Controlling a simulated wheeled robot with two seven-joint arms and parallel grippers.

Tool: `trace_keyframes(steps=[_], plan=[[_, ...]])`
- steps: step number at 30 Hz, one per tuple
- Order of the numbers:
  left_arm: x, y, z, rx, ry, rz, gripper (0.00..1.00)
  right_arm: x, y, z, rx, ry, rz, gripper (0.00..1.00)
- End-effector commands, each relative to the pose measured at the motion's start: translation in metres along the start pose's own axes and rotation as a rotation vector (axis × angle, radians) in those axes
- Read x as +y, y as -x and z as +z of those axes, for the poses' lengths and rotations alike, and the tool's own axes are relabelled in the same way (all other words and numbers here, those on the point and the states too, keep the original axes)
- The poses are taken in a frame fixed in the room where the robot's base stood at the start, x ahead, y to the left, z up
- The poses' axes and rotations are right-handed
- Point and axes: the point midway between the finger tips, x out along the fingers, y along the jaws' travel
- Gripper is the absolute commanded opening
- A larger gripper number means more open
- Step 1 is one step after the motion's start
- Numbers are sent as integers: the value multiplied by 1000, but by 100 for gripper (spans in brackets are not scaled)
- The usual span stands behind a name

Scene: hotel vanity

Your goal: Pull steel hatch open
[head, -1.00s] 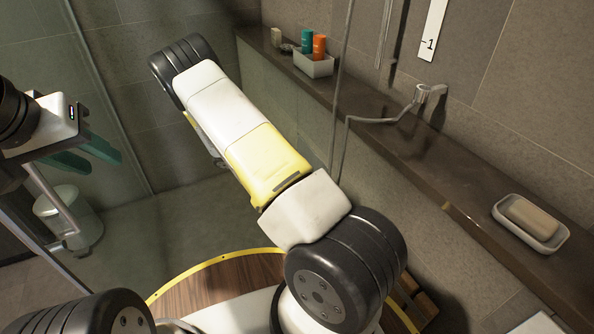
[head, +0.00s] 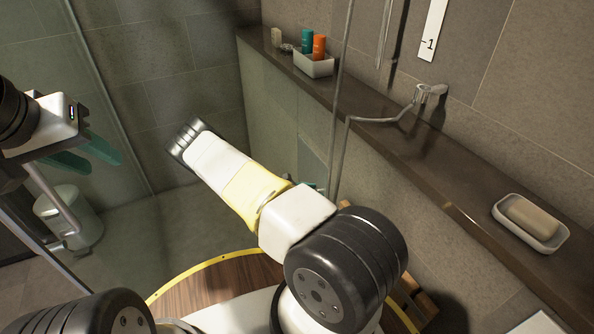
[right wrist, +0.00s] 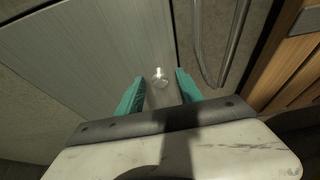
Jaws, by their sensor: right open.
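The steel hatch (right wrist: 100,55) is a flat brushed panel filling the upper left of the right wrist view, with a small shiny knob (right wrist: 160,77) near its right edge. It looks closed. In the head view part of the hatch (head: 311,166) shows low on the ledge wall, behind my right arm. My right gripper (right wrist: 159,88) is open, its teal fingers on either side of the knob; I cannot tell whether they touch it. In the head view it is mostly hidden by my arm. My left gripper (head: 105,160) is open and empty at the far left.
A metal shower hose (right wrist: 236,45) hangs close to the right of the hatch. The dark ledge (head: 395,140) holds a soap dish (head: 548,243) and a white box with bottles (head: 314,65). A white bin (head: 82,222) stands at left behind glass.

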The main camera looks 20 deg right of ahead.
Motion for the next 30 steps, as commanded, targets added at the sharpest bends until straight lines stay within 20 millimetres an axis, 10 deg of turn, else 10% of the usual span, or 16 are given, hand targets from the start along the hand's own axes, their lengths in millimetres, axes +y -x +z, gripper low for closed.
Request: trace_keyframes(steps=[9,16,30], plan=[[0,0,0,0,0,0,36,0,-4,0,1,-1,1,43],[0,0,0,0,0,0,36,0,-4,0,1,-1,0,0],[0,0,0,0,0,0,36,0,-4,0,0,-1,0,0]])
